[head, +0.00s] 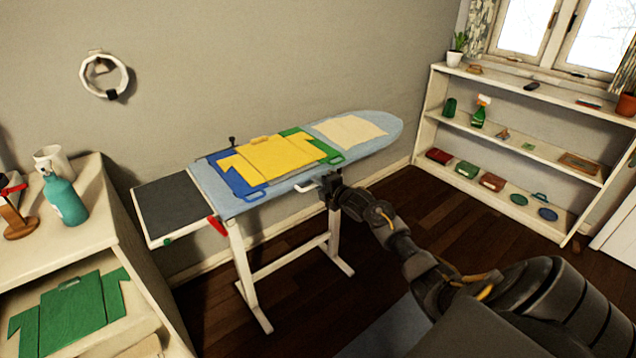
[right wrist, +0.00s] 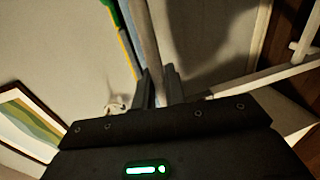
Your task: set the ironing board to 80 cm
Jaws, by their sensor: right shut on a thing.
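The ironing board (head: 384,126) stands against the wall with a light blue top and white legs (head: 243,270). A white handle (head: 303,188) sticks out from its near long side. A red lever (head: 217,226) hangs under the board near the dark rest plate (head: 170,205). My right gripper (head: 329,188) is at the near side by the white handle. No height reading is legible. My left gripper is not in view.
A cabinet (head: 110,228) with a teal spray bottle (head: 65,200) stands at left, a white shelf (head: 432,105) at right. Dark floor between board and shelf is clear.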

